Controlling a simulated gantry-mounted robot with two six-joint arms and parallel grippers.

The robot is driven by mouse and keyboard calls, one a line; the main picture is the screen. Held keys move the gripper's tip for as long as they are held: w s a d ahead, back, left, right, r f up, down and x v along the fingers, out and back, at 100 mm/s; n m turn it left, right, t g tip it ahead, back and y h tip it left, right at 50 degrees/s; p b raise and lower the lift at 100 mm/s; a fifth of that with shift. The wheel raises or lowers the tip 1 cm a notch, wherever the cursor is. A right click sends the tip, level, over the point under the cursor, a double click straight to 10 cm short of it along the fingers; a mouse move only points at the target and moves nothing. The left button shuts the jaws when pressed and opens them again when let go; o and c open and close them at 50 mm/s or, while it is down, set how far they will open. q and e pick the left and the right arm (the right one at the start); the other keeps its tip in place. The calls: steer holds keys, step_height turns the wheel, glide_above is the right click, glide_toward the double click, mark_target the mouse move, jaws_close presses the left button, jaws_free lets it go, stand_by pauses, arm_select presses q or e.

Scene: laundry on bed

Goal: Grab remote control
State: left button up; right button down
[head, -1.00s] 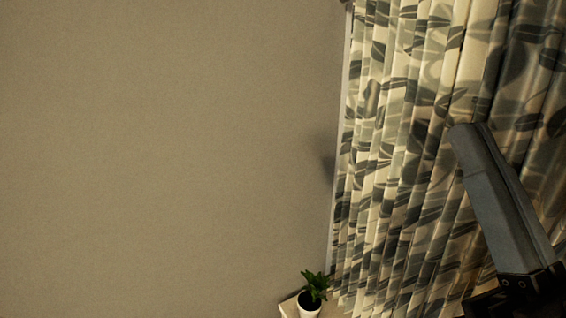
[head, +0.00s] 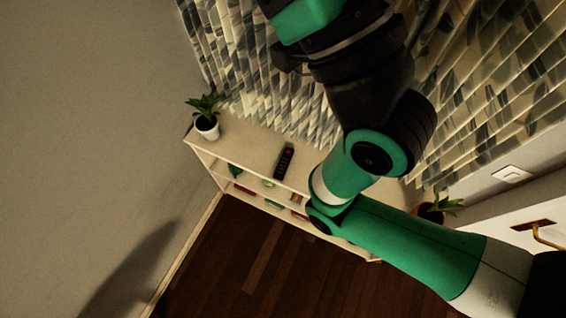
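A dark remote control (head: 284,163) with small buttons, one of them red, lies on top of a low pale shelf (head: 245,148) in the head view. Nothing is touching it except the shelf top. My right arm comes in from the lower right, bends just right of the remote and runs up out of the top of the picture. Its gripper fingers are not in view. My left gripper is not in view either.
A potted plant (head: 206,125) stands at the shelf's left end. Another potted plant (head: 437,207) is right of my arm. Small items sit on the lower shelf level. Patterned curtains (head: 265,80) hang behind. The dark wooden floor (head: 235,270) in front is clear.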

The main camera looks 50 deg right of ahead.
steer(key=shift+c, duration=0.6)
jaws_free()
